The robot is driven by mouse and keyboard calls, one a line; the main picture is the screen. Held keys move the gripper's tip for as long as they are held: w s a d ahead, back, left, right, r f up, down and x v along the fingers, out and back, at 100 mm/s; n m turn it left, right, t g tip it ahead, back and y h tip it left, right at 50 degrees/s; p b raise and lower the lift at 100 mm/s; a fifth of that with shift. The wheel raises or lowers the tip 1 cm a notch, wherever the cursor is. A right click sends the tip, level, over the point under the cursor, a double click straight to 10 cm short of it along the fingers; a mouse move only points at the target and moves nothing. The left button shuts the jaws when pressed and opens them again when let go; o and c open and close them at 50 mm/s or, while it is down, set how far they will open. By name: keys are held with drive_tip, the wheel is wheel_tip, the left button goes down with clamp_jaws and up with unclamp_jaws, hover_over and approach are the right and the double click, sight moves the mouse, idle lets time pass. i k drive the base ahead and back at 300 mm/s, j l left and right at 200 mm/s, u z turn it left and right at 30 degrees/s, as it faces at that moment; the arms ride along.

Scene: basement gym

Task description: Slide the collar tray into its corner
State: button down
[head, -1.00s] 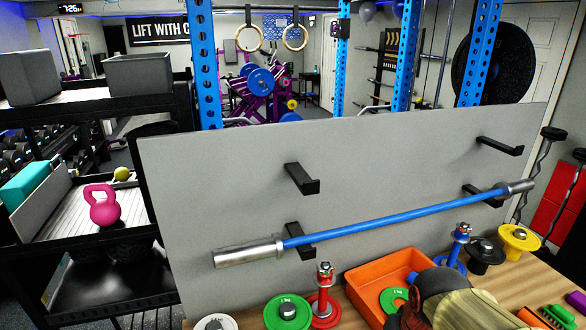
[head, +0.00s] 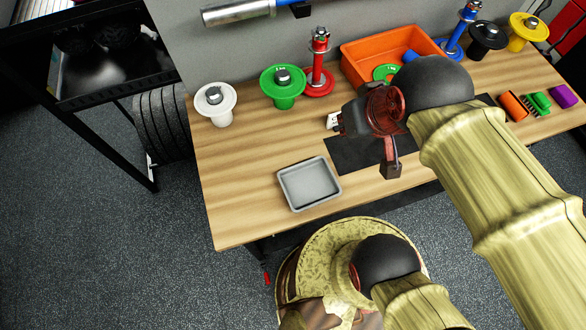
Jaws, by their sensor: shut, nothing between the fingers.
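The collar tray, a small grey rectangular tray (head: 310,184), lies on the left part of the wooden bench (head: 240,178) near its front edge. It looks empty and sits slightly turned. My gripper (head: 334,121) is above the bench, behind and to the right of the tray, apart from it. It is shut and holds nothing. My arm covers part of the bench to the right.
Along the back stand a white disc (head: 216,101), a green disc (head: 283,83), a red post (head: 319,67) and an orange bin (head: 370,48). A black mat (head: 352,153) lies right of the tray. Small coloured pieces (head: 538,102) lie at right. The bench's left front is clear.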

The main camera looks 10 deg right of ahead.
sight(306, 184)
drive_tip(key=u, duration=0.3)
drive_tip(key=k+j+u, duration=0.1)
drive_tip(key=k+u, duration=0.3)
